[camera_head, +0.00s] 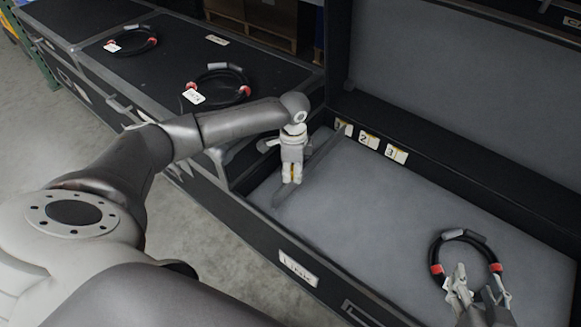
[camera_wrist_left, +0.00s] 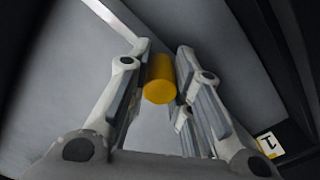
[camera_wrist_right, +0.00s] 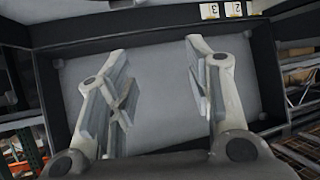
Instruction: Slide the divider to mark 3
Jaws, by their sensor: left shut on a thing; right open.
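The divider (camera_head: 318,158) is a thin dark grey strip across the open case, its far end by the mark 1 label (camera_head: 344,128). The mark 2 label (camera_head: 369,140) and mark 3 label (camera_head: 397,153) follow to the right on the back wall. My left gripper (camera_head: 292,178) is shut on the divider's yellow knob, which shows between the fingers in the left wrist view (camera_wrist_left: 160,80). Mark 1 also shows there (camera_wrist_left: 269,145). My right gripper (camera_head: 480,294) is open and empty at the right; marks 3 (camera_wrist_right: 209,11) and 2 (camera_wrist_right: 233,9) show in its wrist view.
A black cable loop with red bands (camera_head: 462,236) is at the case's right, just beyond my right gripper. The grey case floor (camera_head: 375,205) between divider and loop is clear. Two more loops (camera_head: 238,78) (camera_head: 130,38) lie on the closed black lids at left.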

